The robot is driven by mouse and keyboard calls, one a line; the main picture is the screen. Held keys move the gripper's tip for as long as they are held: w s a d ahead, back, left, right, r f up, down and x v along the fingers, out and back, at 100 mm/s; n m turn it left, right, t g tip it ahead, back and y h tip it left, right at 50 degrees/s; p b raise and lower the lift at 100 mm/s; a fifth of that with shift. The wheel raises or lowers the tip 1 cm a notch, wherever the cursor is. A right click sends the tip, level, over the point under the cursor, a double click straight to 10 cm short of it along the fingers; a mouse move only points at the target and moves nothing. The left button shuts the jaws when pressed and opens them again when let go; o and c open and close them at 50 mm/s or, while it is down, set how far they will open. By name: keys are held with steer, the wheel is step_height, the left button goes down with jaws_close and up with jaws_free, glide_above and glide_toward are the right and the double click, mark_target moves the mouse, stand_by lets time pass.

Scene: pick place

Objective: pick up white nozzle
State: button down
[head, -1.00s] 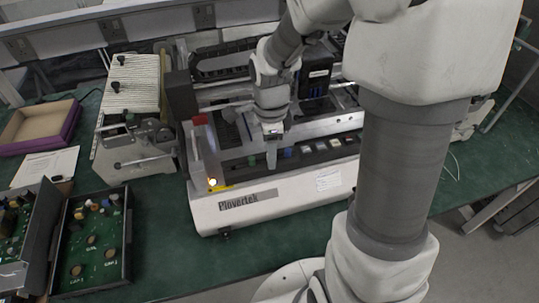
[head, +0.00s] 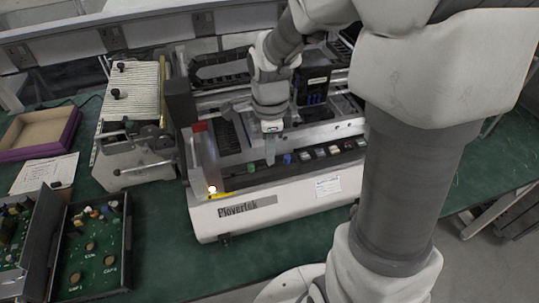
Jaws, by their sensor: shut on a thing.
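My gripper (head: 270,150) points down over the front part of the white Plovertek machine (head: 275,208), just above its dark strip of buttons. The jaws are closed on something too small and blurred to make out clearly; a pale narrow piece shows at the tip. I cannot tell a separate white nozzle apart from the gripper's own pale tip. My arm hides the machine's right end.
A green button (head: 251,168) and a blue button (head: 287,159) sit near the gripper tip. A ribbed white device (head: 130,100) stands left of the machine. Open boxes with circuit boards (head: 92,240) lie at front left, a purple-edged tray (head: 35,130) behind. Green bench is clear in front.

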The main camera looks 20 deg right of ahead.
step_height(320, 180, up, 2)
steer(key=shift+r, duration=0.1)
steer(key=s+d+r, duration=0.4)
steer(key=s+r, duration=0.2)
steer(key=s, duration=0.4)
steer(key=w+d+r+p, duration=0.2)
steer(key=w+d+p, duration=0.25)
steer(key=w, duration=0.45)
steer(key=w+d+r+p, duration=0.3)
steer(key=w+d+p, duration=0.15)
steer(key=w, duration=0.45)
step_height(320, 180, down, 6)
steer(key=b, duration=0.5)
steer(key=shift+w, duration=0.2)
steer(key=shift+d+f+b, duration=0.1)
steer(key=shift+f+b, duration=0.65)
steer(key=shift+f, duration=0.8)
steer(key=c, duration=0.7)
jaws_free()
steer(key=shift+s, duration=0.1)
steer(key=c, duration=0.4)
